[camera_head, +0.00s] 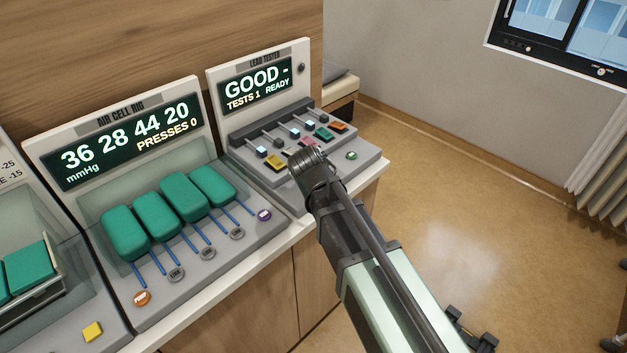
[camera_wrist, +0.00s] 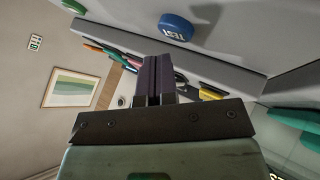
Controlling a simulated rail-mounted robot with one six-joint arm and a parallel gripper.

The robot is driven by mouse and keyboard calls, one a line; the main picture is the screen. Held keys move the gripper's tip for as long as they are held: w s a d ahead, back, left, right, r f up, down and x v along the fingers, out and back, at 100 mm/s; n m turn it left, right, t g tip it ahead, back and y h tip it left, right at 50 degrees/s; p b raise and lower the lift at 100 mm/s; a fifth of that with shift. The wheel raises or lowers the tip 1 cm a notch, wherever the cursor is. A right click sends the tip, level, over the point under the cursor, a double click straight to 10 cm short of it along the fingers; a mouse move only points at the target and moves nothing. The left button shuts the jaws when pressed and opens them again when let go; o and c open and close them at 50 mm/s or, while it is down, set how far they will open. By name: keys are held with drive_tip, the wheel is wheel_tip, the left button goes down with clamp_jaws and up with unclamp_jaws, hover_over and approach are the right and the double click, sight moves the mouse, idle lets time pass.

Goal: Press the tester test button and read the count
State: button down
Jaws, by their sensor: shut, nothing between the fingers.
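The lead tester (camera_head: 298,98) stands at the right end of the counter. Its display (camera_head: 257,86) reads "GOOD -", "TESTS 1" and "READY". My gripper (camera_head: 306,157) is shut and empty over the tester's front panel. In the wrist view its closed fingers (camera_wrist: 155,72) point towards the tester, and a blue button marked TEST (camera_wrist: 175,27) sits a little beyond and to their right, apart from them in the picture. The blue button is hidden behind my gripper in the head view. A green button (camera_head: 351,155) is at the panel's right; it also shows in the wrist view (camera_wrist: 73,6).
Yellow, pink, green and orange lead clips (camera_head: 276,161) lie on the tester close to my gripper. The air cell rig (camera_head: 118,112) with green cells stands to the left, reading "PRESSES 0". Open floor (camera_head: 470,220) lies to the right of the counter.

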drive_tip(key=shift+f+b, duration=0.45)
drive_tip(key=shift+f+b, duration=0.4)
idle(0.6)
drive_tip(key=shift+r, duration=0.15)
drive_tip(key=shift+r+p, duration=0.7)
drive_tip(key=shift+p, duration=0.15)
wheel_tip(320, 180, up, 5)
drive_tip(key=p, duration=0.5)
drive_tip(key=shift+r, duration=0.1)
